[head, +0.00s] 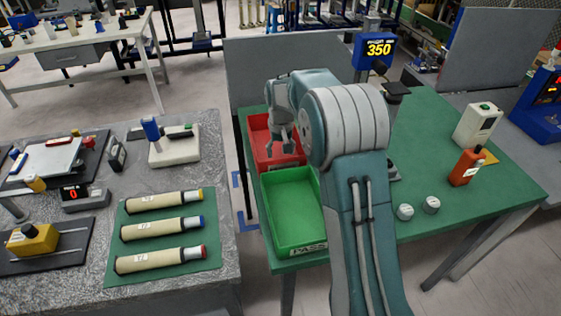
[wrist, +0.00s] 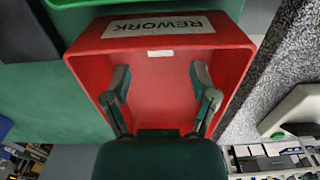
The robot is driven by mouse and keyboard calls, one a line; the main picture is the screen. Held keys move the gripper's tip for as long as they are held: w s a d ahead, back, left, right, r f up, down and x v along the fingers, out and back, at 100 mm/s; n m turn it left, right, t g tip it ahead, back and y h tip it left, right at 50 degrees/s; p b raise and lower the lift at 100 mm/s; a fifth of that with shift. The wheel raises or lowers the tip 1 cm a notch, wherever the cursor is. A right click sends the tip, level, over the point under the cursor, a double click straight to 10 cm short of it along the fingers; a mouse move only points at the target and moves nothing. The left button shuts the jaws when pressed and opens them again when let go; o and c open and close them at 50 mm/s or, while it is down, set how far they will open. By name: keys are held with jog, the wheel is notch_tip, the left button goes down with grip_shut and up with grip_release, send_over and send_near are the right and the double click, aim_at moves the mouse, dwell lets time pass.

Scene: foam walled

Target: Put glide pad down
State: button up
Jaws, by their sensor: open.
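My gripper (head: 280,149) is over the red tray (head: 257,135), fingers pointing down. In the wrist view my gripper (wrist: 161,75) is open, with nothing between its two fingers. The red tray (wrist: 160,105) bears a REWORK label there. A small white rectangle (wrist: 160,53) shows inside the tray by the labelled wall, ahead of the fingertips and apart from them. It may be the glide pad; I cannot tell for sure. I cannot make it out in the head view.
A green PASS tray (head: 290,205) stands in front of the red one on the green table (head: 450,195). Two small round pieces, an orange bottle (head: 466,167) and a white container (head: 477,125) stand to the right. A speckled bench (head: 215,190) with yellowish tubes is at left, across a gap.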

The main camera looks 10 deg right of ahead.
jog(key=s+r+t, duration=0.1)
jog(key=s+r, duration=0.3)
jog(key=r, duration=0.4)
jog(key=s+r+t, duration=0.1)
jog(key=s+r, duration=0.3)
jog(key=r, duration=0.3)
jog(key=s+r+t, duration=0.1)
jog(key=s+t, duration=0.2)
jog(key=s, duration=2.3)
jog(key=shift+s+r+t, duration=0.25)
jog(key=shift+s+t, duration=0.05)
jog(key=shift+s, duration=0.1)
jog(key=shift+c, duration=1.3)
